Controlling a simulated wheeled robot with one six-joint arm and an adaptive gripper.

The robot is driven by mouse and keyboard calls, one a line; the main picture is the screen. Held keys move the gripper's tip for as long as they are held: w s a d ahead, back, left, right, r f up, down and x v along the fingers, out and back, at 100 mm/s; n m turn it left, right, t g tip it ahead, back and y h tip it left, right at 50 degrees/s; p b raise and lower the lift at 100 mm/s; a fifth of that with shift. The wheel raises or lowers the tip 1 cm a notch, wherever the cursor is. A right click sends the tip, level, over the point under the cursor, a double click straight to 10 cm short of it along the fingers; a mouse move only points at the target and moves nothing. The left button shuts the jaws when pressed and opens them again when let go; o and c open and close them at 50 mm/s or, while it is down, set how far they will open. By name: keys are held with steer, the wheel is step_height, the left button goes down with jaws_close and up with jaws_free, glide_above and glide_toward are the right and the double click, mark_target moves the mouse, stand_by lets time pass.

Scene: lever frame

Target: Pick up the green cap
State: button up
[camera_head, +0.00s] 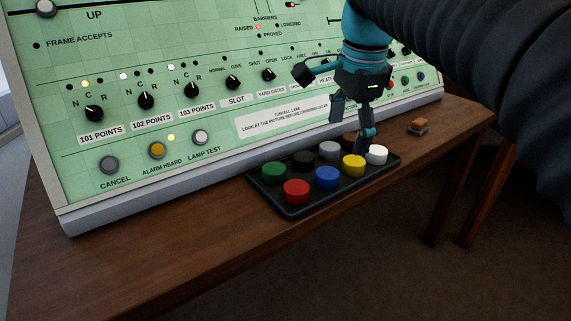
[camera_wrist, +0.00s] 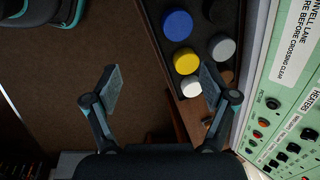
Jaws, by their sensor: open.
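The green cap (camera_head: 273,172) sits at the left end of a black tray (camera_head: 290,213) on the wooden desk, behind and left of the red cap. It does not show in the wrist view. My gripper (camera_head: 351,125) is open and empty above the right end of the tray, near the yellow and white caps and well right of the green cap. In the wrist view its two fingers (camera_wrist: 160,88) are spread apart, the right one overlapping the tray's edge in the picture.
The tray also holds red (camera_head: 296,191), blue (camera_head: 327,177), yellow (camera_head: 353,167), white (camera_head: 376,154), grey (camera_head: 330,150) and black (camera_head: 303,161) caps. A green control panel (camera_head: 215,125) stands close behind. A small orange-and-grey object (camera_head: 418,127) lies right of the tray.

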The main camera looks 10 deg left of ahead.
steer(key=w+a+r+m, duration=0.1)
steer(key=w+a+m, duration=0.2)
steer(key=a, duration=0.4)
steer(key=m+g, duration=0.2)
steer(key=m, duration=0.2)
glide_above(274, 168)
steer(key=shift+h, duration=0.4)
steer(key=f+b, duration=0.2)
steer(key=f, duration=0.2)
steer(key=f+b, duration=0.1)
steer(key=f, duration=0.3)
steer(key=shift+w+a+f+b, duration=0.15)
steer(key=shift+a+b, duration=0.05)
steer(key=shift+b, duration=0.15)
steer(key=shift+d+f+b, duration=0.2)
steer(key=shift+f+b, duration=0.7)
steer(key=shift+f, duration=1.9)
steer(key=shift+c, duration=0.3)
steer(key=c, duration=0.9)
